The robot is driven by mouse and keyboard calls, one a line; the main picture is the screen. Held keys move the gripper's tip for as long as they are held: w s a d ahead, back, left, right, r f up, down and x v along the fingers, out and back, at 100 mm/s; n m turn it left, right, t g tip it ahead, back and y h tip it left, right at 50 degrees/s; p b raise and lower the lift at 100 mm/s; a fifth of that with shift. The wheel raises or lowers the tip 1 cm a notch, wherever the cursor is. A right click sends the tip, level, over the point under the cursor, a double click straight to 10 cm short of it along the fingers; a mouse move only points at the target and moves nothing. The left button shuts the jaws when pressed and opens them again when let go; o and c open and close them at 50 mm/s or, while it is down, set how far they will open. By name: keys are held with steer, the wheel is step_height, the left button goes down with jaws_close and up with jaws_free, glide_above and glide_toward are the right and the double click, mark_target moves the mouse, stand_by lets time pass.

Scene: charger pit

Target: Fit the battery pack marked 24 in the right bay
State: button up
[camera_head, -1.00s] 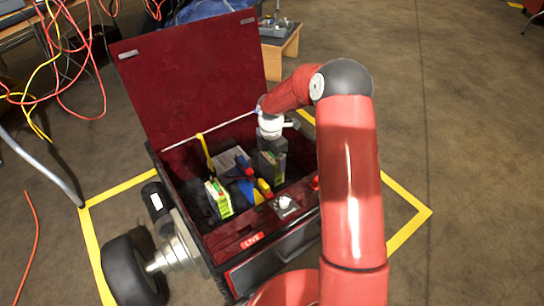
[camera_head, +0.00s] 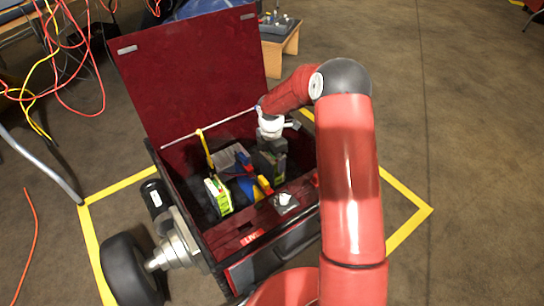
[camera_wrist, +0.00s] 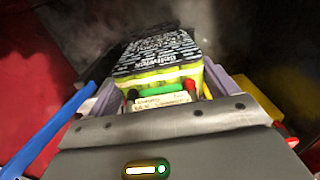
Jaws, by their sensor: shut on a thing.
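My gripper (camera_head: 272,140) reaches down into the right part of the open dark-red box (camera_head: 232,238). It is shut on a battery pack (camera_head: 273,164), which looks dark in the head view. In the wrist view the pack (camera_wrist: 160,55) has a black top with white print and yellow-green sides. It sits between the greyish fingers (camera_wrist: 160,92). I cannot read a 24 on it. The pack stands roughly upright inside the box; its lower end and the bay floor are hidden. Another pack (camera_head: 218,196) with a green-yellow label stands at the left in the box.
Blue and yellow connectors (camera_head: 264,185) lie between the two packs. A yellow strap (camera_head: 206,150) hangs at the back. The raised lid (camera_head: 190,75) stands behind the box. A switch (camera_head: 285,200) and a LIVE label (camera_head: 252,238) are at the front edge. A wheel (camera_head: 130,270) is at left.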

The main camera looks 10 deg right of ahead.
steer(key=o, duration=1.9)
steer(key=shift+f, duration=0.1)
steer(key=shift+w+r+p, duration=0.1)
steer(key=shift+r+p, duration=0.75)
steer(key=shift+r, duration=3.15)
